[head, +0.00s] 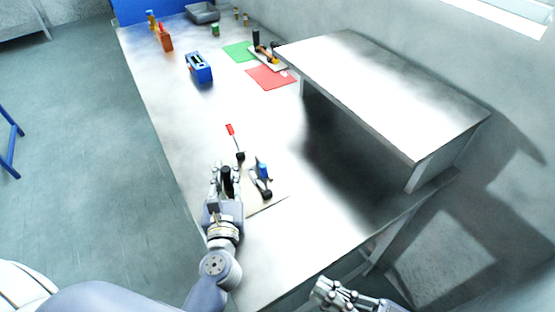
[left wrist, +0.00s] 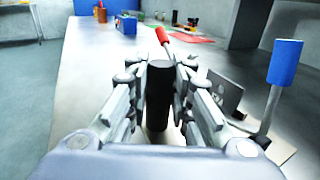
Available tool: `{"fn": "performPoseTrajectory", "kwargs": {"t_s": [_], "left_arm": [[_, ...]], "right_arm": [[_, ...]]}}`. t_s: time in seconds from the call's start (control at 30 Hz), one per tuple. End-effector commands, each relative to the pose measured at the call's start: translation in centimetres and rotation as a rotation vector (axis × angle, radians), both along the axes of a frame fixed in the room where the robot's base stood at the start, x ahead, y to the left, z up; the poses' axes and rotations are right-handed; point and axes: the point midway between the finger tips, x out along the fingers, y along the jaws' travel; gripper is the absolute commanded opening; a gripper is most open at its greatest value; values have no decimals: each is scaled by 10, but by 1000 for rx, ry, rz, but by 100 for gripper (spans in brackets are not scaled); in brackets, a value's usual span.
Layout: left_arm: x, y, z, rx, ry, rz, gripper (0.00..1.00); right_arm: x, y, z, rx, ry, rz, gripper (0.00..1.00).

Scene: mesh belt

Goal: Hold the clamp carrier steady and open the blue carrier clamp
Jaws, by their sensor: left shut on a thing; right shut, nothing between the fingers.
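The clamp carrier is a pale flat plate (head: 270,204) near the front of the table, and its edge shows in the left wrist view (left wrist: 277,148). The blue carrier clamp (head: 262,168) is on its right side; its blue handle (left wrist: 285,62) stands up, tilted slightly right. A second clamp with a red handle (head: 230,129) points away, beyond my left gripper. My left gripper (head: 226,170) is shut on a black upright post (left wrist: 158,95) at the carrier's left side. My right gripper (head: 330,290) is shut and empty, low at the front, apart from the carrier.
A raised grey shelf (head: 390,85) stands to the right of the carrier. Farther back are a blue box (head: 199,68), a green mat (head: 238,52), a red mat (head: 270,78), an orange item (head: 166,42) and a grey tray (head: 203,13). The table's middle is clear.

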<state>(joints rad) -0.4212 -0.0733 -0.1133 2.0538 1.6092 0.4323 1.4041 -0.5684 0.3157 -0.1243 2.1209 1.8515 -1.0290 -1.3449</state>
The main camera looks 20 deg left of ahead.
Motion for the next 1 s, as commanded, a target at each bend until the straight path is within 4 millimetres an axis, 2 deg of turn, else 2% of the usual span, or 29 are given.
{"fn": "performPoseTrajectory", "kwargs": {"t_s": [0.03,0.07,0.37,0.6,0.8,1.0], "left_arm": [[0,0,0,0,0,0,0],[0,0,0,0,0,0,0],[0,0,0,0,-1,0,0],[0,0,1,0,-1,0,0],[0,0,0,0,-1,0,0],[0,0,0,0,-1,0,0]], "right_arm": [[0,3,26,53,-36,33,0],[3,4,33,76,-30,49,0],[63,16,18,117,252,103,0],[135,32,10,127,584,135,0],[195,49,17,122,881,144,0],[243,66,33,109,1148,129,0]]}}
